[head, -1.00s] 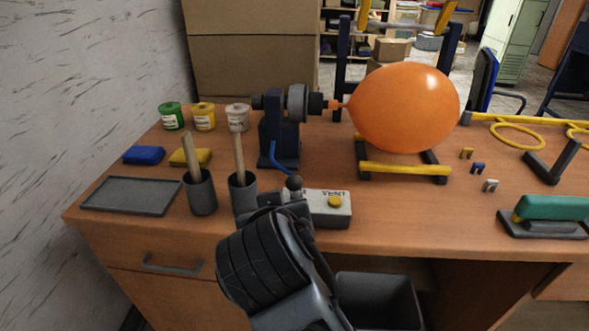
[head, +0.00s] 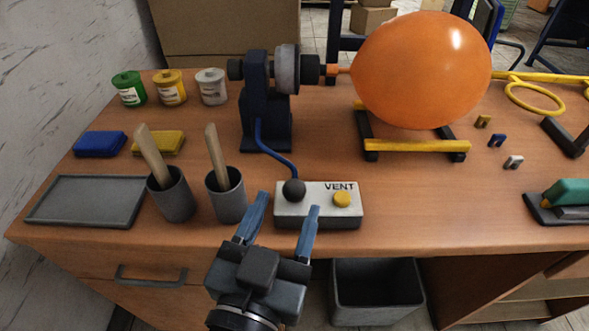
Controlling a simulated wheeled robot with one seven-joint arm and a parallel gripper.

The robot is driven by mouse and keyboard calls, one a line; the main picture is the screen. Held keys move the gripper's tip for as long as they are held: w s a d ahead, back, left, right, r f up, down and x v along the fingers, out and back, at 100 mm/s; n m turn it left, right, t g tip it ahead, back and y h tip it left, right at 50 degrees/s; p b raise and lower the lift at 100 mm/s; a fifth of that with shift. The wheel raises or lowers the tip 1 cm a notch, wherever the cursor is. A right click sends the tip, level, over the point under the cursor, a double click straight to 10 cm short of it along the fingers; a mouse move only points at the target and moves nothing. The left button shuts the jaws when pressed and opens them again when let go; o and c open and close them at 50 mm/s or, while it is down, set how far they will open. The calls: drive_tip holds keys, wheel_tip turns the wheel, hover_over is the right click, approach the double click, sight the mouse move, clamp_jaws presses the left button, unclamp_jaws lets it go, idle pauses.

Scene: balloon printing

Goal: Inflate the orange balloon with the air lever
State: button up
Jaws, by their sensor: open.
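The orange balloon (head: 422,70) is large and round, with its neck on the nozzle of the dark pump stand (head: 265,110). It sits above a cradle with a yellow front bar (head: 417,146). A grey control box (head: 318,217) marked VENT stands near the table's front edge. It has a yellow button (head: 342,199) and, at its left, a lever with a black ball knob (head: 294,190). A blue hose runs from the stand to the box. My gripper (head: 284,203) is open and empty. Its two blue fingers appear on either side of the knob, at the box's front; contact cannot be told.
Two grey cups with wooden-handled tools, (head: 171,195) and (head: 227,195), stand left of the box. A grey tray (head: 88,222), sponges and paint pots are farther left. Small clips and a green-handled tool (head: 565,198) are at the right. A bin (head: 376,295) is below the table edge.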

sight(297, 182)
drive_tip(key=shift+p+x, duration=0.6)
drive_tip(key=shift+x, duration=2.5)
clamp_jaws()
